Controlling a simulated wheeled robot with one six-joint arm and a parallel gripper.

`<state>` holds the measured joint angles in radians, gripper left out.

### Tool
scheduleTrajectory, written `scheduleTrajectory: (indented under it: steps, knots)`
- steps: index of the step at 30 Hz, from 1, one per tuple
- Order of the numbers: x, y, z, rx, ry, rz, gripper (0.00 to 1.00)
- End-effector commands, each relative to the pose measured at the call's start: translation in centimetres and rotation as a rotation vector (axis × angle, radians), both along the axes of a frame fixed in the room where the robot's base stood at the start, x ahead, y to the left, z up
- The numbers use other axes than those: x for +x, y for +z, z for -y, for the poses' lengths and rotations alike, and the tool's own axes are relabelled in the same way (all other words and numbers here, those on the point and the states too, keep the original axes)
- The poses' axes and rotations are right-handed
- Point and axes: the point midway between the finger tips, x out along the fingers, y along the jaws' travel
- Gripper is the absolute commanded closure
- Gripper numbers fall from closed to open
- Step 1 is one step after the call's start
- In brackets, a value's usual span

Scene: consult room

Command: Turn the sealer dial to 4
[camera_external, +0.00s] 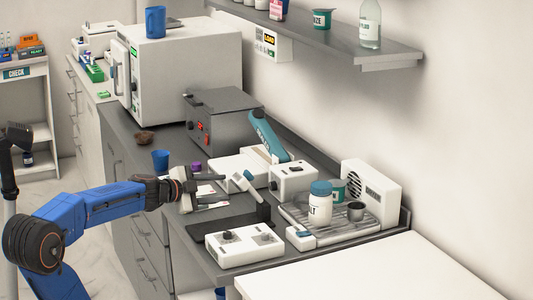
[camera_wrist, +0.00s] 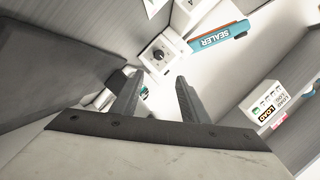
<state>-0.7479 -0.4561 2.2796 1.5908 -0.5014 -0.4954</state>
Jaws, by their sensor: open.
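The sealer's teal arm (camera_external: 266,136) is raised over its white base (camera_external: 232,167) on the counter. A white control box (camera_external: 293,177) stands at its right end. In the wrist view the teal arm (camera_wrist: 219,37) reads SEALER, and the box (camera_wrist: 170,48) carries a small dark round dial (camera_wrist: 158,54). Its setting is too small to read. My gripper (camera_external: 213,187) is open and empty, to the left of the control box in the external view. In the wrist view my gripper's fingers (camera_wrist: 158,76) are apart, with the dial beyond the tips, roughly between them.
A white two-knob unit (camera_external: 245,245) and a dark flat panel (camera_external: 225,226) lie near the counter's front. A tray (camera_external: 330,232) with a white jar (camera_external: 320,203) is to the right. A grey box (camera_external: 222,120) stands behind the sealer. A shelf (camera_external: 330,38) overhangs the back.

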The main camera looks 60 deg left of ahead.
Motion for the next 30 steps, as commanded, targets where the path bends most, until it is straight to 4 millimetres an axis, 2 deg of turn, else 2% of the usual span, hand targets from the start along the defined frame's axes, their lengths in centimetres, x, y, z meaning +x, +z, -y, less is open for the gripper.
scheduleTrajectory:
  steps: [8,30]
  knots:
    - [1.3,-0.7,-0.3,-0.002,-0.001,0.0,0.59]
    - [11.6,-3.2,-2.7,-0.002,-0.001,-0.001,0.59]
